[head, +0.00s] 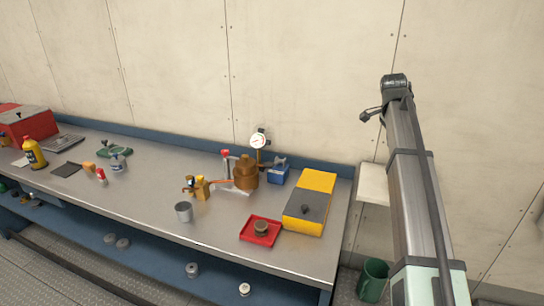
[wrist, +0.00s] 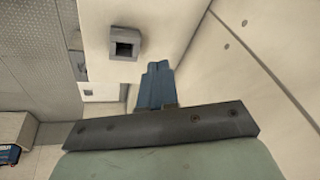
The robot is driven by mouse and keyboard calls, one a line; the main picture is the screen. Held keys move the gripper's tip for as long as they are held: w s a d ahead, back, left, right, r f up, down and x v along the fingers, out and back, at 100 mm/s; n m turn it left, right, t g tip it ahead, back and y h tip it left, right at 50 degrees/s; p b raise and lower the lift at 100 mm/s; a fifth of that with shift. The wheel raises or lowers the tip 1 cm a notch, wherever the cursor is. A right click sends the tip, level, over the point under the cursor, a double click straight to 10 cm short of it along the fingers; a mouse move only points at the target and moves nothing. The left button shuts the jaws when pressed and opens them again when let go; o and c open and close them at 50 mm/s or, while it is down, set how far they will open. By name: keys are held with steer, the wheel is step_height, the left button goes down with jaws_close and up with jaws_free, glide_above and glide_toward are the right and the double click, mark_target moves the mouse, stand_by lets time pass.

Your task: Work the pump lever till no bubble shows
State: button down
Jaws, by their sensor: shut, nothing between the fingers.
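A copper-brown pump-like body (head: 245,174) stands on a pale base plate on the metal bench. A round white gauge (head: 258,141) rises behind it. A red-topped upright part (head: 225,154) stands at its left, possibly the lever. A brass fitting (head: 202,188) sits to the left, with an orange-brown bar or pipe running toward the body. Any bubble is too small to see. My gripper (wrist: 158,68) shows in the wrist view as blue fingers, shut together and empty. My arm rises at the right of the head view, well away from the pump.
A green bin (head: 373,279) stands below right. The bench's front middle is clear.

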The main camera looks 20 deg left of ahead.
steer(key=s+a+r+n, duration=0.1)
steer(key=a+n, duration=0.1)
steer(key=a, duration=0.6)
steer(key=s+a+r+n+y, duration=0.1)
steer(key=a+n, duration=0.2)
steer(key=a, duration=0.4)
steer(key=s+a+r+n, duration=0.1)
steer(key=s+a+n, duration=0.1)
steer(key=a, duration=0.6)
step_height(320, 180, up, 3)
steer(key=n+y, duration=0.1)
steer(key=n, duration=0.5)
glide_above(269, 164)
steer(key=s, duration=0.2)
steer(key=shift+w+a+f+g, duration=0.1)
steer(key=shift+w+f+g, duration=0.1)
steer(key=shift+g, duration=0.1)
steer(key=x, duration=0.8)
steer(key=s+x, duration=0.1)
steer(key=x, duration=0.3)
steer(key=shift+f, duration=0.45)
steer(key=shift+s+f, duration=0.15)
steer(key=shift+f, duration=0.45)
